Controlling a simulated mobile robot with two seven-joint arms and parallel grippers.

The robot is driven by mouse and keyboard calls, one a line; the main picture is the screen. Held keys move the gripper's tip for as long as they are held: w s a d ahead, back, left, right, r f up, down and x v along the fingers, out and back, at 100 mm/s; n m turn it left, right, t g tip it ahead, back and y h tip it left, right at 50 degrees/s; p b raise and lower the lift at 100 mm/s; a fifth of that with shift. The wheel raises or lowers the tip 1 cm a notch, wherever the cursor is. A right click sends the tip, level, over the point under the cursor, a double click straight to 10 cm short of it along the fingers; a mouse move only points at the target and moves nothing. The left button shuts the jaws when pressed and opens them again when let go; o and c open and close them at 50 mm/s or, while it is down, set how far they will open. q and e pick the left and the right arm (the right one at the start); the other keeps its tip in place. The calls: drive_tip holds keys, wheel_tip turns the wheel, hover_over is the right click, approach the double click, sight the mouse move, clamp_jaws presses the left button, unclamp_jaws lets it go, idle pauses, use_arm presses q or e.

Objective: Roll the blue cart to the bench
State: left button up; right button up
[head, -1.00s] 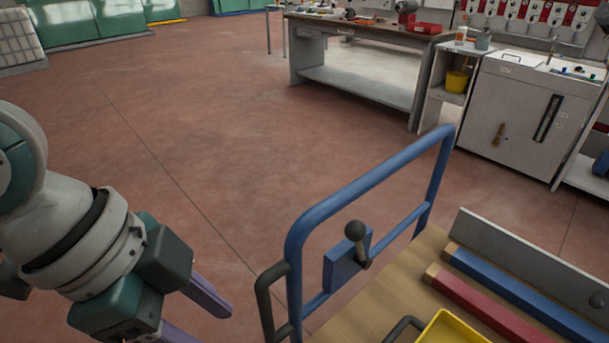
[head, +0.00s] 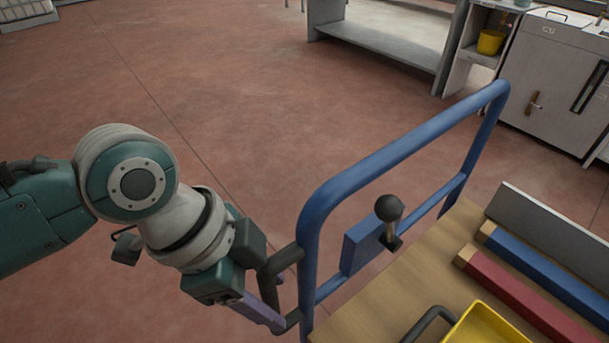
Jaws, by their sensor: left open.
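The blue cart's tubular frame (head: 400,147) stands upright at the near end of its wooden deck (head: 420,285), in the lower right. A dark handle (head: 272,280) sticks out from the left side of the frame. A lever with a dark ball knob (head: 389,208) sits on a blue block on the frame. My left gripper (head: 268,306) is open at the dark handle, its purple fingers partly hidden behind it; I cannot tell whether they touch. The bench (head: 385,45) stands at the far side, its top cut off. My right gripper is not in view.
The deck carries a blue bar (head: 545,273), a red bar (head: 520,298), a grey upright plate (head: 560,235) and a yellow tray (head: 490,328). A white cabinet (head: 550,70) and a shelf with a yellow bucket (head: 490,42) stand beyond. The red floor (head: 230,90) left of the cart is clear.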

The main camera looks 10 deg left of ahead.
use_arm(q)
drive_tip(key=shift+w, duration=0.1)
clamp_jaws()
idle(0.4)
idle(1.0)
